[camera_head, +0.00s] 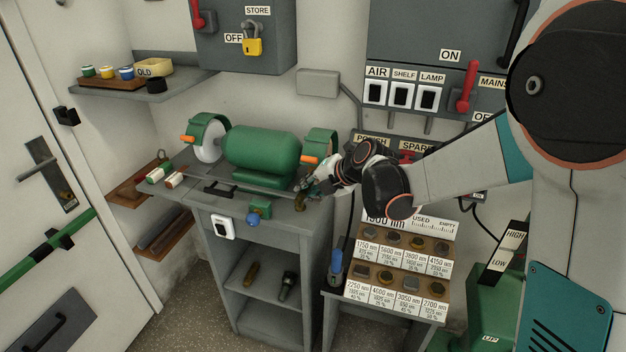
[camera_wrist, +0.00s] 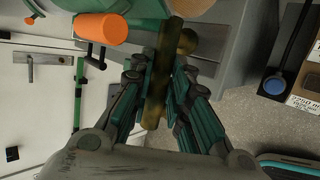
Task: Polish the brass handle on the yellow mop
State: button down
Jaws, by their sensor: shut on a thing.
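My gripper (camera_head: 304,188) is shut on a dull brass handle (camera_head: 300,202) near the right front corner of the polishing machine's bench. In the wrist view the handle (camera_wrist: 157,80) lies lengthwise between my fingers, with a rounded brass knob (camera_wrist: 187,42) beside its far end. The green polishing machine (camera_head: 262,149) has a white mop (camera_head: 207,149) under its left guard.
Orange knobs stick out by the guards, one (camera_head: 309,159) close to my gripper. The grey bench (camera_head: 225,200) carries small bars at its left. A sample rack (camera_head: 398,250) stands lower right, with a blue-topped bottle (camera_head: 335,264) beside it. Switch boxes line the wall.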

aim_at(303, 200)
jog(key=shift+d, duration=0.4)
dwell(0.5)
jog(key=shift+w+a+r, duration=0.15)
jog(key=shift+w+a, duration=0.05)
jog(key=shift+a, duration=0.1)
dwell(0.9)
jog(key=shift+d, duration=0.45)
dwell(0.5)
jog(key=shift+s, duration=0.15)
jog(key=shift+s+a, duration=0.35)
jog(key=shift+s, duration=0.5)
jog(key=shift+s+a, duration=0.35)
jog(key=shift+s, duration=0.5)
jog(key=shift+s+a, duration=0.35)
jog(key=shift+s, duration=0.5)
jog(key=shift+s+a, duration=0.25)
jog(key=shift+s, duration=0.45)
jog(key=shift+s+a, duration=0.25)
jog(key=shift+s, duration=0.5)
jog(key=shift+s+a, duration=0.25)
jog(key=shift+s, duration=0.45)
